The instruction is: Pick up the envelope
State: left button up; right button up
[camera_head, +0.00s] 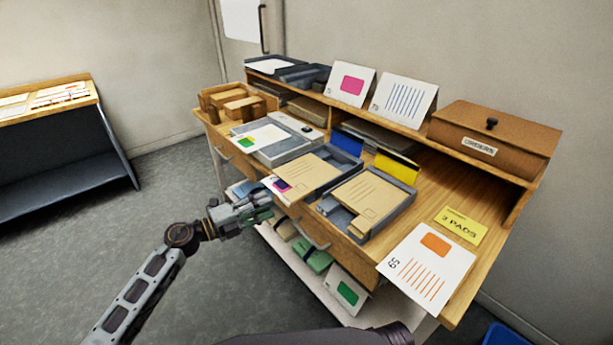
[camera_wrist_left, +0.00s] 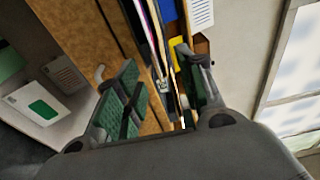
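Two brown envelopes with printed lines show in the head view. One envelope (camera_head: 313,171) lies on the middle grey tray, and the other envelope (camera_head: 368,196) lies on the tray (camera_head: 402,214) to its right. The pictures do not tell which one the task names. My left gripper (camera_head: 264,206) is at the desk's front edge, just left of and below the first envelope, near a pink-marked card (camera_head: 277,184). In the left wrist view its green-padded fingers are apart, with thin paper and tray edges (camera_wrist_left: 158,45) seen beyond and between them. Contact is unclear. My right gripper is not seen.
The wooden desk (camera_head: 450,190) carries a brown lidded box (camera_head: 495,138), a yellow pad sign (camera_head: 461,225) and an orange-marked card (camera_head: 428,262). A lower shelf (camera_head: 290,257) holds green items and a card. Open floor (camera_head: 150,220) lies left.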

aim_at(291, 193)
pick_arm(q)
jog(key=x, duration=0.4)
jog(key=shift+w+d, duration=0.1)
jog(key=shift+d, duration=0.1)
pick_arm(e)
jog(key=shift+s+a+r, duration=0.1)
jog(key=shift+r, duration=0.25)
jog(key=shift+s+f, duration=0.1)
pick_arm(q)
jog(key=shift+d, duration=0.1)
